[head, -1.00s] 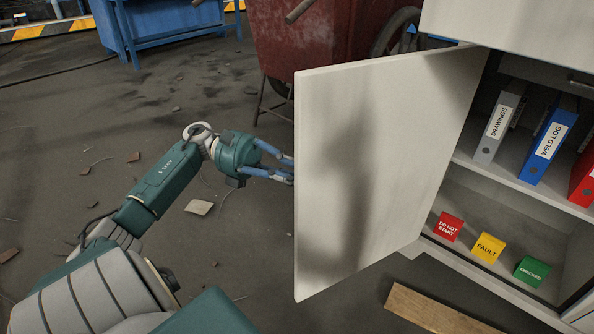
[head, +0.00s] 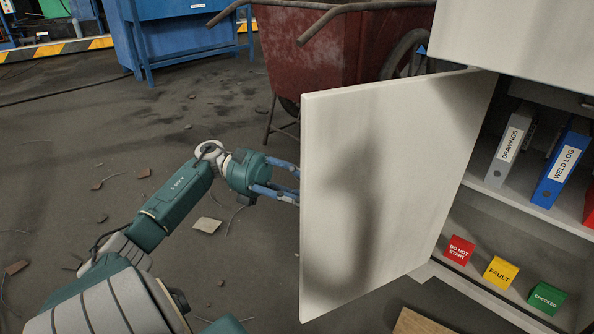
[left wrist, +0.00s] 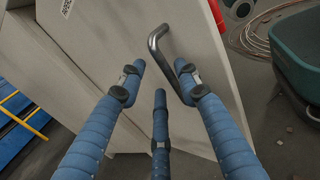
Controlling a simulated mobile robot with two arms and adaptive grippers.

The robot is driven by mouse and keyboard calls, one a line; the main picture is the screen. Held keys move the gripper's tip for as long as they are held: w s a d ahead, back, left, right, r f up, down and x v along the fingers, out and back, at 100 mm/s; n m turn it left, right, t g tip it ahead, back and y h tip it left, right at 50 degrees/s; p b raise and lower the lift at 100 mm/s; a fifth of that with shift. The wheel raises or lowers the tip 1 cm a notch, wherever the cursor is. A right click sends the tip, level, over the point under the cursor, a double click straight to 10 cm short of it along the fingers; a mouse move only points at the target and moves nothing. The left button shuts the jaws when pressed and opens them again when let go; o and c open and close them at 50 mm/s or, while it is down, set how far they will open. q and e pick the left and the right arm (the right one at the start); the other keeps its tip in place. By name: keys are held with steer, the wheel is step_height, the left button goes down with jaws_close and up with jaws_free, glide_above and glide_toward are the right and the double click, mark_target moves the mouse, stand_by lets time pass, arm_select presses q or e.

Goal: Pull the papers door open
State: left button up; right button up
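The papers door (head: 385,190) is a pale panel standing wide open, swung out to the left of the cabinet (head: 480,282). My left gripper (head: 288,185) is at the door's outer side; its fingertips are hidden behind the free edge in the head view. In the left wrist view the blue fingers of the left gripper (left wrist: 157,75) are spread apart, close to the bent metal handle (left wrist: 158,38) on the door face (left wrist: 110,40). The handle runs between the fingers and partly behind the right one; contact cannot be told. My right gripper is in neither view.
Inside the cabinet are binders, including a blue one (head: 562,165), and red (head: 459,249), yellow (head: 500,272) and green (head: 546,297) blocks. A red cart (head: 320,55) stands behind the door. A plank (head: 418,322) lies in front. Floor at left is mostly clear, with small debris.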

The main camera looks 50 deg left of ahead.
arm_select(q)
steer(key=v, duration=1.1)
stand_by(0.3)
